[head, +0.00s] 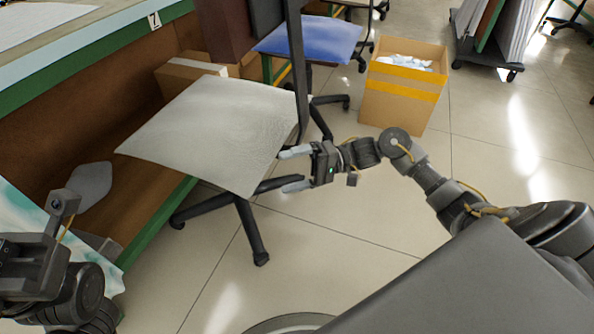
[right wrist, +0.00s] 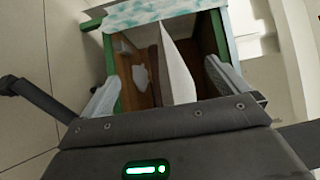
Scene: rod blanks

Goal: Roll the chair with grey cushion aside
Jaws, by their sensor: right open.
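The chair with the grey cushion (head: 215,125) stands at the workbench, its seat partly over the bench's lower shelf. Its dark back post (head: 299,75) rises at the seat's right side, and its black base (head: 250,225) rests on the floor. My right gripper (head: 288,170) is open and empty at the seat's right edge. In the right wrist view the cushion shows edge-on (right wrist: 176,65) beyond and between the open fingers (right wrist: 165,85). I cannot tell whether they touch it. My left gripper (head: 40,240) is at the lower left; its fingers are not visible.
The green-edged workbench (head: 100,55) bounds the left. A chair with a blue cushion (head: 310,38) stands right behind. An open cardboard box (head: 400,95) is at its right, and a cart with panels (head: 487,35) is farther back. The tiled floor (head: 330,235) in front is clear.

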